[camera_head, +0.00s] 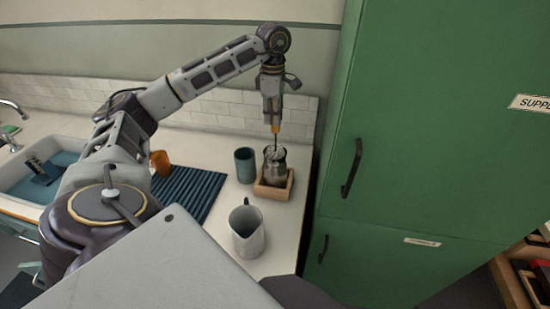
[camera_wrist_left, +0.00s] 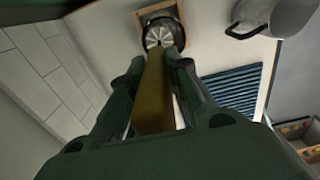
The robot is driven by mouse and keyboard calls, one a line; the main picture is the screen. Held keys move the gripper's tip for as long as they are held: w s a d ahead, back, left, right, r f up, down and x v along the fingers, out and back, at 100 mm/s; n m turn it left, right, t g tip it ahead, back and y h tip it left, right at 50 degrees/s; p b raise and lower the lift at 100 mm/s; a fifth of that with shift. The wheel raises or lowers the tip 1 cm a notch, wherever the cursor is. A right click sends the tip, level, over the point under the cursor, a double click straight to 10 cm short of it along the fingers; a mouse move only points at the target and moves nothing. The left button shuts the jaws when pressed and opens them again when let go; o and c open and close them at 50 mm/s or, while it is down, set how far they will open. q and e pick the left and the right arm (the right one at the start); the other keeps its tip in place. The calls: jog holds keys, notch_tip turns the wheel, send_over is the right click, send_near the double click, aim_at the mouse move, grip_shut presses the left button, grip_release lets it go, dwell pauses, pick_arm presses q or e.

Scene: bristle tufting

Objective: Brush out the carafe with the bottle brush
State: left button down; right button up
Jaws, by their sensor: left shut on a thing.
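My left gripper (camera_head: 273,112) is shut on the bottle brush, whose orange-brown handle (camera_head: 275,129) points down with a thin shaft below it. In the left wrist view the handle (camera_wrist_left: 153,92) runs between the fingers of my left gripper (camera_wrist_left: 155,75). The carafe (camera_head: 274,168) stands upright in a square wooden holder (camera_head: 271,190), directly under the brush. The shaft reaches down to the carafe's mouth; I cannot tell how deep the bristles are. In the left wrist view the dark round carafe (camera_wrist_left: 176,26) lies beyond the handle's end. My right gripper is not in view.
A blue-grey cup (camera_head: 245,164) stands just left of the holder, and a grey pitcher (camera_head: 247,238) in front. A blue ribbed mat (camera_head: 190,191) and an orange cup (camera_head: 160,162) are farther left, near the sink (camera_head: 22,190). A tall green cabinet (camera_head: 430,140) bounds the right.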

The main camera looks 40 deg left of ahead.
aim_at(272, 125)
pick_arm(q)
jog(key=shift+f+b, duration=0.85)
jog(key=shift+f, duration=0.85)
jog(key=shift+s+d, duration=0.2)
jog(key=shift+s, duration=0.15)
jog(key=shift+s+a, duration=0.3)
jog(key=shift+s, duration=0.2)
jog(key=shift+r, duration=0.15)
dwell(0.3)
jog(key=shift+r+p, duration=1.8)
jog(key=shift+r, duration=0.65)
jog(key=shift+f, duration=0.2)
jog(key=shift+f+b, duration=1.6)
jog(key=shift+f, duration=0.8)
jog(key=shift+w+d+r, duration=0.1)
jog(key=shift+w+d+p, duration=0.2)
jog(key=shift+w+p, duration=0.1)
jog(key=shift+p, duration=0.15)
